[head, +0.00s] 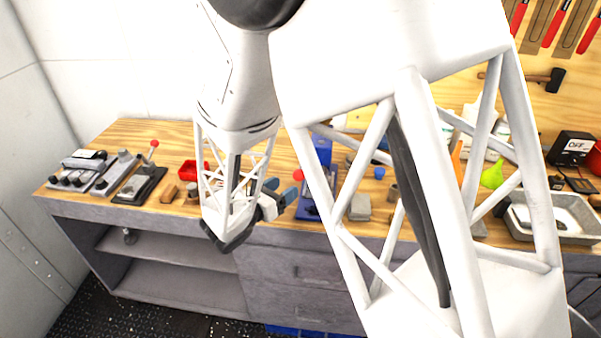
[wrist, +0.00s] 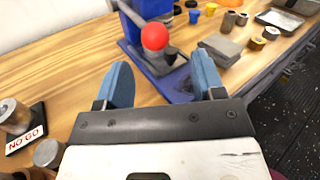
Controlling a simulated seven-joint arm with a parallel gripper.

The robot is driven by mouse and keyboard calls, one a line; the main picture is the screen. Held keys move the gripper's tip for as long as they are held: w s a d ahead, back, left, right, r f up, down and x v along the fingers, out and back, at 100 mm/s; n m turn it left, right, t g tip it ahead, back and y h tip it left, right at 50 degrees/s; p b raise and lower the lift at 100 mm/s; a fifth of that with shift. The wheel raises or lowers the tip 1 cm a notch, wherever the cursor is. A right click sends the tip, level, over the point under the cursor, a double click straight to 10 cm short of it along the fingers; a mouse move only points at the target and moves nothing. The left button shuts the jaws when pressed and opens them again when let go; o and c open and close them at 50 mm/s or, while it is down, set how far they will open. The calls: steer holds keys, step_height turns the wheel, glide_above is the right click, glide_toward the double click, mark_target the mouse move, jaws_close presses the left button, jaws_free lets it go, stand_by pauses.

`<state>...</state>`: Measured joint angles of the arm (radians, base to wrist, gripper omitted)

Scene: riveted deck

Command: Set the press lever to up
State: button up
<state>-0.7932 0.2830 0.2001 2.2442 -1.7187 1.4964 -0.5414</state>
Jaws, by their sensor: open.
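The blue press (head: 322,150) stands on the bench, partly hidden behind my arm. In the wrist view its blue body (wrist: 150,8) is at the top, on a blue base (wrist: 178,86). The red ball knob (wrist: 154,37) of its lever faces me and also shows in the head view (head: 298,175). The lever's arm is mostly hidden behind the knob, so its angle is hard to tell. My gripper (wrist: 163,72) is open and empty. Its blue fingers point toward the press, one on each side of the knob in the picture, with no visible contact.
A second red-knobbed lever (head: 154,143) stands on a dark base at the bench's left. A NO GO sign (wrist: 26,128) and metal cylinders lie left of my gripper. Grey plates (wrist: 220,48) and small cups are right of the press. A grey tray (head: 560,238) is farther right.

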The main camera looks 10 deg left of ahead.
mark_target(295, 179)
steer(key=shift+a+f, duration=0.2)
steer(key=shift+a, duration=0.15)
steer(key=shift+w+d, duration=0.1)
steer(key=shift+x, duration=3.8)
jaws_close()
